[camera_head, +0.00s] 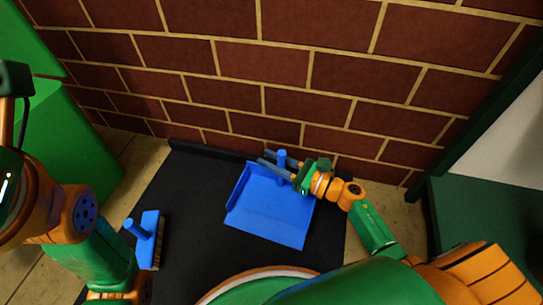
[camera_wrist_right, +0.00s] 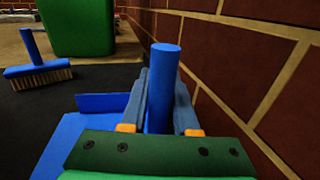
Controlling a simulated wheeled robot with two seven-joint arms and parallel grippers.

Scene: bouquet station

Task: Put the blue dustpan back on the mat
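The blue dustpan (camera_head: 270,208) lies over the black mat (camera_head: 190,185), near the brick wall, its upright round handle at the wall side. I cannot tell whether its whole underside touches the mat. My right gripper (camera_head: 273,159) reaches in from the right, with one finger on each side of the handle. In the right wrist view the handle (camera_wrist_right: 163,90) stands between the fingers, which appear pressed against it. Part of the pan (camera_wrist_right: 62,140) shows at lower left there. My left arm shows at the left edge of the head view, but its fingers are not visible.
A blue brush (camera_head: 150,240) with an upright handle stands on the mat's left part. A green box (camera_head: 70,140) stands at the left. The brick wall (camera_head: 235,75) runs close behind the mat. A dark green surface (camera_head: 490,215) is at the right.

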